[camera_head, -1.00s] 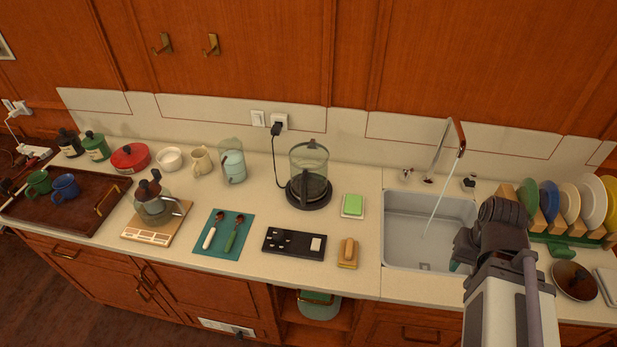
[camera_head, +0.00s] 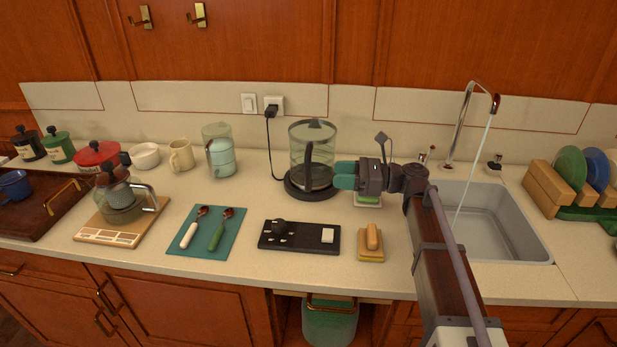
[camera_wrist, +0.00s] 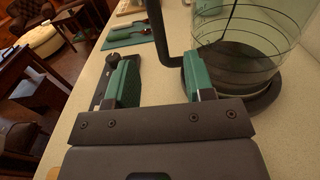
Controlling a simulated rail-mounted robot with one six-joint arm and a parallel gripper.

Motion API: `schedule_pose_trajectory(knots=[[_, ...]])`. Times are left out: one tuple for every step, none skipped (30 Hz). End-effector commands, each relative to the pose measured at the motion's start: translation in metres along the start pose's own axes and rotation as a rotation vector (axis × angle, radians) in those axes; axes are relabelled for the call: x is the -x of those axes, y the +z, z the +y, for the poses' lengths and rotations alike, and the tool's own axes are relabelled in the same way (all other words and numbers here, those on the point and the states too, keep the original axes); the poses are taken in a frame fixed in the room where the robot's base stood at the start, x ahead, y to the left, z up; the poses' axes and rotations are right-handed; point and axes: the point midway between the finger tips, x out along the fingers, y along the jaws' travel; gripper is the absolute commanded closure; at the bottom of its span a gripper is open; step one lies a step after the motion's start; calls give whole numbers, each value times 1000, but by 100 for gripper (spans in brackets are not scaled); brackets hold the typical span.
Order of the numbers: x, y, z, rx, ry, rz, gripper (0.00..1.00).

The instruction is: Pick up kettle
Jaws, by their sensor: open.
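The kettle (camera_head: 300,148) is a tall clear glass vessel with a dark lid and dark upright handle. It stands upright on a round black base (camera_head: 312,191) near the back of the counter. My gripper (camera_head: 338,174) has green fingers and is open and empty, just right of the kettle in the head view. In the wrist view the kettle glass (camera_wrist: 250,38) fills the upper right. Its dark handle (camera_wrist: 174,50) shows between and beyond the two green fingertips (camera_wrist: 161,62). I cannot tell whether a finger touches the kettle.
A green-topped sponge or dish (camera_head: 367,200) lies under my gripper. A wooden brush (camera_head: 372,238) and a black panel (camera_head: 299,237) lie in front. The sink (camera_head: 540,250) with running tap is right. A glass coffee pot (camera_head: 122,200) and a teal mat (camera_head: 230,240) are left.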

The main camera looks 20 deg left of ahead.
Motion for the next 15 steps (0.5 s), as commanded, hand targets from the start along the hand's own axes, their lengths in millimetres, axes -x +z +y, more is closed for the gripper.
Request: schedule_pose_trajectory(knots=[[-6,1,0,1,2,1,51],[-11,1,1,1,3,1,51],[-19,1,1,1,3,1,51],[-26,1,1,2,3,1,51],[-32,1,1,2,3,2,51],[-40,1,1,2,3,2,51],[-45,1,1,2,2,2,51],[-48,0,1,2,2,2,51],[-52,0,1,3,2,2,51],[-53,0,1,3,1,2,51],[-53,0,1,3,1,2,51],[-54,0,1,3,0,3,51],[-55,0,1,3,1,3,51],[-58,1,1,3,1,3,51],[-63,1,1,3,1,3,51]])
